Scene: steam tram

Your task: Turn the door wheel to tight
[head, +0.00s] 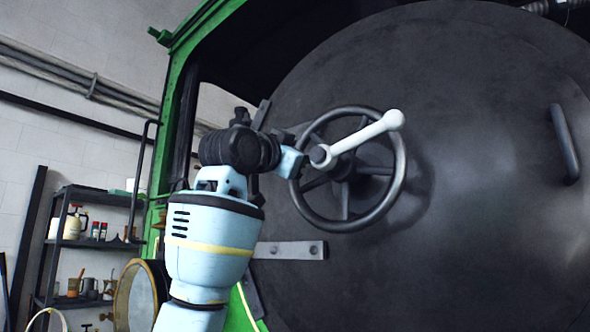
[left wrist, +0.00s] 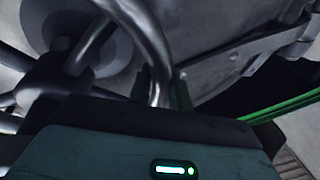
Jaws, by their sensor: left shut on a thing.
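The door wheel (head: 402,165) is a dark metal ring with spokes on the large round black door (head: 470,100). A pale lever handle (head: 365,133) crosses in front of the wheel, its knob end pointing up and right. My left gripper (head: 293,162) is at the left side of the wheel rim, and its fingers are mostly hidden in the head view. In the left wrist view the curved rim (left wrist: 152,50) runs down between the two fingers of my left gripper (left wrist: 163,92), which is shut on it. My right gripper is not in view.
A curved grab handle (head: 565,145) stands out from the door at the right. A flat hinge strap (head: 290,250) lies below the wheel. A green frame (head: 178,110) edges the door's left side. A shelf (head: 75,245) with bottles and cups stands at the far left.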

